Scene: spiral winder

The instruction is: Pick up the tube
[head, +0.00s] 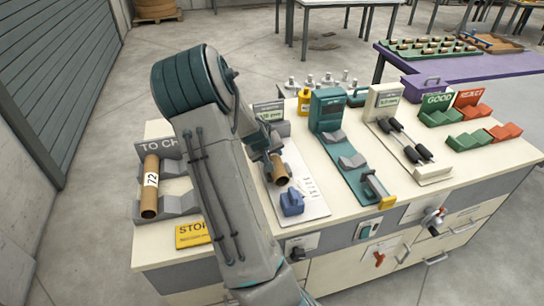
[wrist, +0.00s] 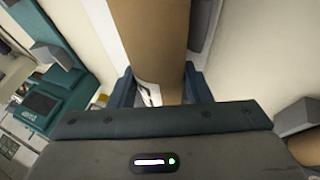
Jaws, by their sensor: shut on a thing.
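A brown cardboard tube (head: 281,172) is at the white plate with a grey cradle, just beyond my arm. My gripper (head: 267,158) is at this tube, partly hidden behind my arm. In the wrist view the tube (wrist: 155,35) runs up the middle of the picture, and my gripper (wrist: 160,90) is shut on it, one dark blue finger on each side. A white label shows partly on the tube. I cannot tell whether the tube still touches the cradle. A second brown tube (head: 150,187), labelled 72, lies in the grey "TO CH..." holder at left.
A blue block (head: 292,202) stands on the white plate (head: 311,198). A teal device (head: 327,108) and a white roller device (head: 386,99) stand to the right. Green GOOD (head: 437,115) and red REJECT trays (head: 471,112) are at the far right. A yellow STOP sign (head: 191,235) lies front left.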

